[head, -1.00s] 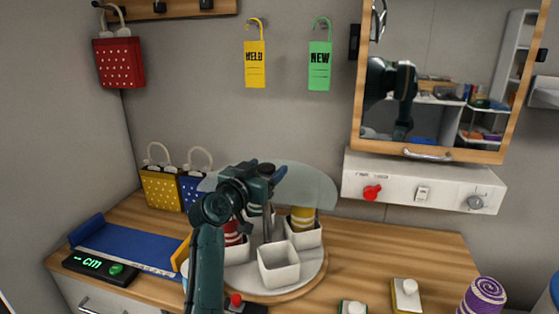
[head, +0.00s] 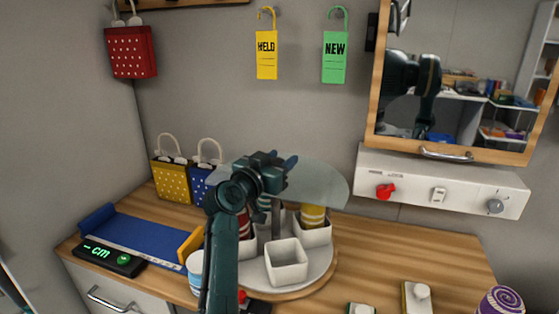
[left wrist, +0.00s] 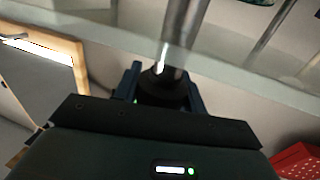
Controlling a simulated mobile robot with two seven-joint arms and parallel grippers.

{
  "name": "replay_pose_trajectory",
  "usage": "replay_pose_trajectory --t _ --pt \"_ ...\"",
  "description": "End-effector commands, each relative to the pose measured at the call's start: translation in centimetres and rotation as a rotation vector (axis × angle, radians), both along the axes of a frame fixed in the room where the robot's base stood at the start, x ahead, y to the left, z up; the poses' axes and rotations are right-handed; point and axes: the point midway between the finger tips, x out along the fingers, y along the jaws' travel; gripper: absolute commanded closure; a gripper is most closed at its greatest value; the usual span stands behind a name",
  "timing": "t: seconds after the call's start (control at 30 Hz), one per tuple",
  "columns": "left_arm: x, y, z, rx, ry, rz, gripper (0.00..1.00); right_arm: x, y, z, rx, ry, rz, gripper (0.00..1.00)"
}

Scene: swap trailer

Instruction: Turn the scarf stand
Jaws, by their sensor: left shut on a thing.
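The scarf stand is a round turntable (head: 322,270) on the worktop with a metal post (head: 275,217), a clear curved panel (head: 325,182) and several white cups (head: 286,263). The front cup looks empty; a yellow striped scarf roll (head: 313,216) and a red one (head: 243,222) stand in others. My left gripper (head: 284,161) is at the top of the post, shut on its dark knob (left wrist: 162,92). The gripper hides the knob in the head view. In the left wrist view the fingers lie on both sides of the knob. My right gripper is not in view.
A blue measuring board (head: 135,243) with a cm display (head: 108,257) lies left of the stand. Yellow and blue bags (head: 171,182) stand behind. A mirror cabinet (head: 455,80) and a switch panel (head: 440,190) are on the right wall. Worktop right of the stand is fairly clear.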

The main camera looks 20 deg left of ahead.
Motion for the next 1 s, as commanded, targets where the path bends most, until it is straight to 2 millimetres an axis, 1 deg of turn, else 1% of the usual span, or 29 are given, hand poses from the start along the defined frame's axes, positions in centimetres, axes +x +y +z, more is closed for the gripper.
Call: replay_pose_trajectory --t 0.03,0.07,0.4,0.73,1.0 --pt "0.0 0.0 0.0 0.0 0.0 0.0 0.69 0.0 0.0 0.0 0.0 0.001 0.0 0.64" --pt "0.0 0.0 0.0 0.0 0.0 0.0 0.72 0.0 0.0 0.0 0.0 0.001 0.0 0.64" --pt "0.0 0.0 0.0 0.0 0.0 0.0 0.99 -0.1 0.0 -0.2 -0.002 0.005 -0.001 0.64" --pt "0.0 0.1 -0.1 0.004 -0.002 -0.023 1.0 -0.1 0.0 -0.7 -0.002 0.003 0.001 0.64" --pt "0.0 -0.1 -0.4 0.006 -0.001 -0.114 1.0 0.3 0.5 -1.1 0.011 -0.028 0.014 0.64"
